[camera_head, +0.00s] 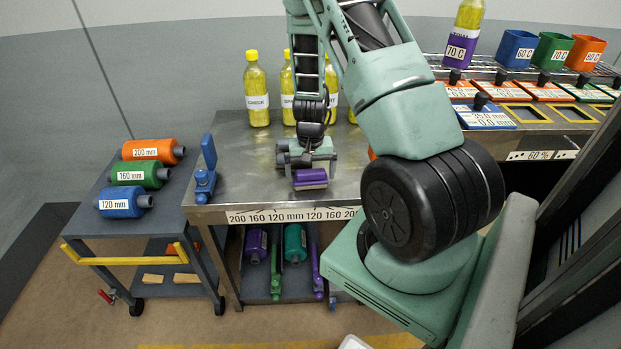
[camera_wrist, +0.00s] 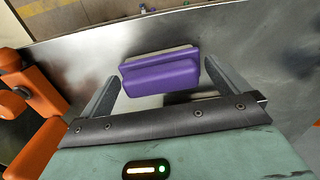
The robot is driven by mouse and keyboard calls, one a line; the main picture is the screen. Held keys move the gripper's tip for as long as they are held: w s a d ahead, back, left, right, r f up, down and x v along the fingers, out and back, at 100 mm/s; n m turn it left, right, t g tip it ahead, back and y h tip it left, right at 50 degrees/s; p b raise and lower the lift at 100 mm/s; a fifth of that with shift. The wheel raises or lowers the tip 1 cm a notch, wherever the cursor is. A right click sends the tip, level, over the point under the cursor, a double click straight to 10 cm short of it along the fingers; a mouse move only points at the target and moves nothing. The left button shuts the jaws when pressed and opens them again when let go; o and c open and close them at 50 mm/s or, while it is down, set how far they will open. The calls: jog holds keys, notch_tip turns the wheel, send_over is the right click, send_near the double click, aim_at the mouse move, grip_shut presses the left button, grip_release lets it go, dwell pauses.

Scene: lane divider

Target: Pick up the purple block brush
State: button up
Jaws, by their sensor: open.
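The purple block brush (camera_head: 310,176) lies on the steel table near its front edge. It is a short purple block with a pale strip along one long side. In the wrist view the brush (camera_wrist: 160,72) lies ahead of my gripper (camera_wrist: 165,85), roughly between the lines of the two fingers, with a gap between it and the palm. My gripper (camera_head: 306,160) is open and empty, just behind and above the brush in the head view. I cannot tell the exact height of the fingers over the table.
A blue tool (camera_head: 205,175) stands at the table's left corner. Yellow bottles (camera_head: 256,90) stand at the back. An orange object (camera_wrist: 35,90) is close on the left in the wrist view. A cart with rollers (camera_head: 140,173) stands left. Table between blue tool and brush is clear.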

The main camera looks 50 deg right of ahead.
aim_at(311, 171)
jog(key=c, duration=0.7)
notch_tip(311, 171, up, 10)
jog(key=shift+b, duration=0.3)
